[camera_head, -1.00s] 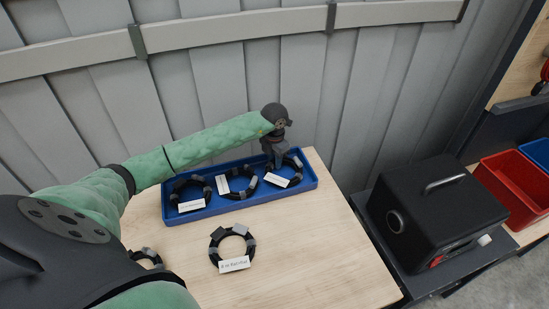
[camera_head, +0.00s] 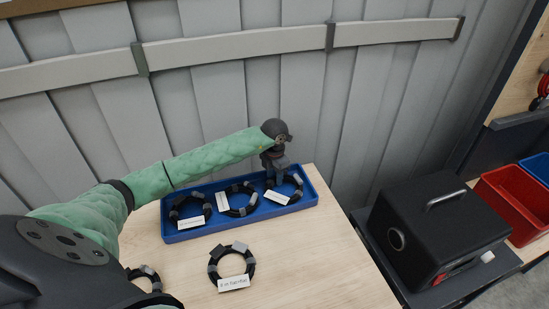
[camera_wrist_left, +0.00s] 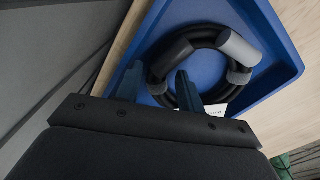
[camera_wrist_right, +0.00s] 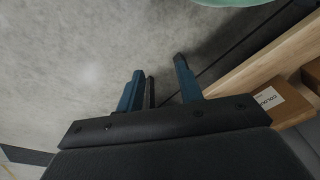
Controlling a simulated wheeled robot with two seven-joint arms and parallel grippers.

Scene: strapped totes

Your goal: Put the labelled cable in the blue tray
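The blue tray (camera_head: 240,231) lies at the back of the wooden table with three black cable rings in it, each with a white label. They are the left ring (camera_head: 176,222), the middle ring (camera_head: 240,187) and the right ring (camera_head: 299,190). Two more rings lie on the bare table: a labelled one (camera_head: 250,266) in front of the tray and one (camera_head: 135,271) partly hidden by my left arm. The label writing is too small to read surely. My left gripper (camera_head: 278,172) is low over the right ring; its fingers (camera_wrist_left: 157,85) are apart, with part of the ring between them. My right gripper (camera_wrist_right: 157,82) is open and empty.
A black box with a handle (camera_head: 440,230) stands right of the table, with a red bin (camera_head: 515,205) beyond it. A grey panelled wall (camera_head: 300,100) rises close behind the tray. The table's front right is clear. My right gripper's view shows grey floor and a wooden edge (camera_wrist_right: 260,75).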

